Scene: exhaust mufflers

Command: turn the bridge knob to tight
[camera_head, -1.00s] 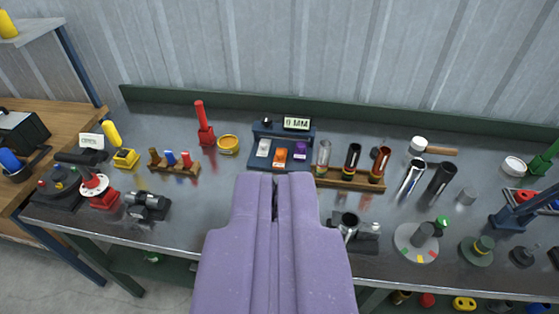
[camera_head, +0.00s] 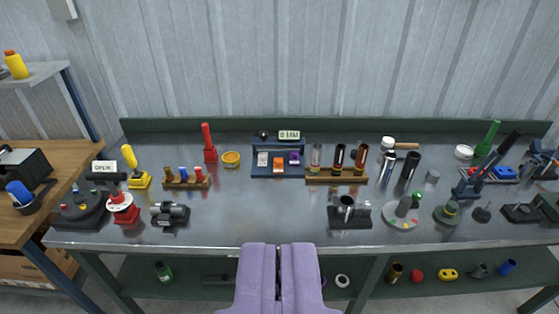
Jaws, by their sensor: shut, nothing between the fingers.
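My gripper (camera_head: 281,252) is lilac, shut and empty, at the bottom middle of the picture. It appears over the front edge of the steel bench (camera_head: 270,222), apart from everything on it. On the right is a grey round dial plate (camera_head: 399,216) with coloured marks, an upright dark post and a green top. I cannot tell for certain which piece is the bridge knob.
A black motor-like unit (camera_head: 170,213) and a clamp block (camera_head: 350,213) stand near the front edge. A display reading 0 MM (camera_head: 289,135) and tube racks (camera_head: 337,177) stand at the back. The bench middle is clear. A lower shelf (camera_head: 200,268) holds small parts.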

